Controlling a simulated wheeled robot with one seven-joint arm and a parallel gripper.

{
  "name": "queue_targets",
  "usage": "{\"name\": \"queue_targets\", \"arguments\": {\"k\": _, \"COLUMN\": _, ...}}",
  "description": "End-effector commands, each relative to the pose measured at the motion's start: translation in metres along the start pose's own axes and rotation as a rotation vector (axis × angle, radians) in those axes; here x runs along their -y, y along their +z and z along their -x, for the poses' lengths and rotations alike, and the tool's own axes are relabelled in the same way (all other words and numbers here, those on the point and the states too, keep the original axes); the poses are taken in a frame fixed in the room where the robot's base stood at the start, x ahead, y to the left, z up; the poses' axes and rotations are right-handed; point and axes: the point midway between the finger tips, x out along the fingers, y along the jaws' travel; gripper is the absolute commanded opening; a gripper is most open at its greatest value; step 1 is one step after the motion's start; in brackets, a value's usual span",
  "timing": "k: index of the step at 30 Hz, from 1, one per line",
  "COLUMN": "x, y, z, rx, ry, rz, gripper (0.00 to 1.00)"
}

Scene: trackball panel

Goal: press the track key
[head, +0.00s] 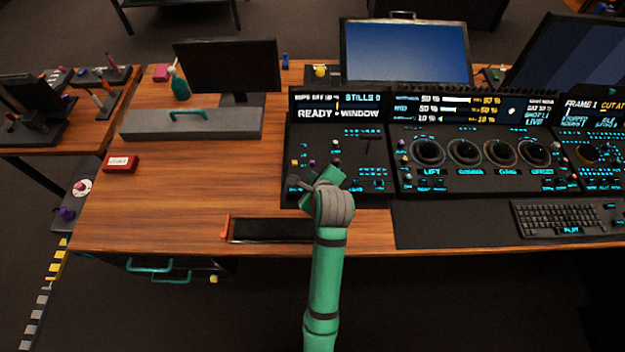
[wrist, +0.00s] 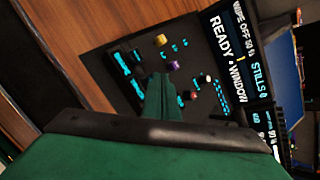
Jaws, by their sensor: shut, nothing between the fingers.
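The left control panel (head: 290,146) carries small keys and knobs with cyan labels. In the wrist view its yellow knob (wrist: 160,39), purple knob (wrist: 173,65), white knob (wrist: 205,79) and red knob (wrist: 191,95) show. The labels are too small to tell which key is the track key, and part of the panel is hidden behind my gripper. My gripper (head: 336,174) is shut and empty over the lower middle of this panel. In the wrist view its green fingers (wrist: 160,98) point at the panel close to the knobs; I cannot tell whether they touch it.
A screen reading "READY" and "WINDOW" (head: 335,113) stands behind the panel. A panel with several round dials (head: 465,151) and a keyboard (head: 560,218) lie to the right. A black tray (head: 270,230) is at the front edge.

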Motion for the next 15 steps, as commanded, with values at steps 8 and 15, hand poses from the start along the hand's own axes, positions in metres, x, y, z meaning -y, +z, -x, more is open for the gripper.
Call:
{"name": "queue_targets", "arguments": {"k": 8, "x": -0.0006, "y": -0.0018, "z": -0.0014, "rx": -0.001, "ry": -0.001, "rz": -0.001, "gripper": 0.00}}
{"name": "queue_targets", "arguments": {"k": 15, "x": -0.0012, "y": -0.0037, "z": -0.0029, "rx": -0.001, "ry": -0.002, "rz": -0.002, "gripper": 0.00}}
